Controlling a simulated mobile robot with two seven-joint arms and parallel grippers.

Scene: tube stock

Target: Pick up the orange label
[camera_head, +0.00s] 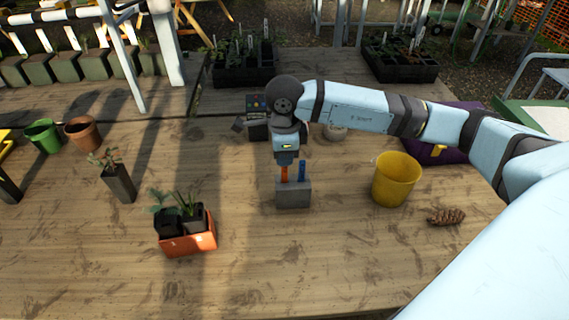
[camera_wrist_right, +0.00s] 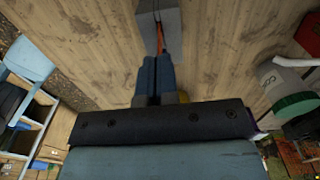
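The orange label (camera_head: 284,174) stands upright in the left part of a small grey block (camera_head: 293,194) on the wooden bench. A blue label (camera_head: 302,170) stands beside it on the right in the same block. My right gripper (camera_head: 285,161) points down from above, at the top of the orange label. In the right wrist view the two fingers (camera_wrist_right: 156,62) are close together, and the orange label (camera_wrist_right: 160,38) runs from between their tips to the grey block (camera_wrist_right: 173,22). The label's top is hidden by the fingers. My left gripper is not in view.
A yellow pot (camera_head: 397,180) and a pine cone (camera_head: 446,216) lie to the right. An orange tray (camera_head: 190,243) with potted plants and a dark tall pot (camera_head: 120,184) stand to the left. A small box (camera_head: 257,104) stands behind. The bench front is clear.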

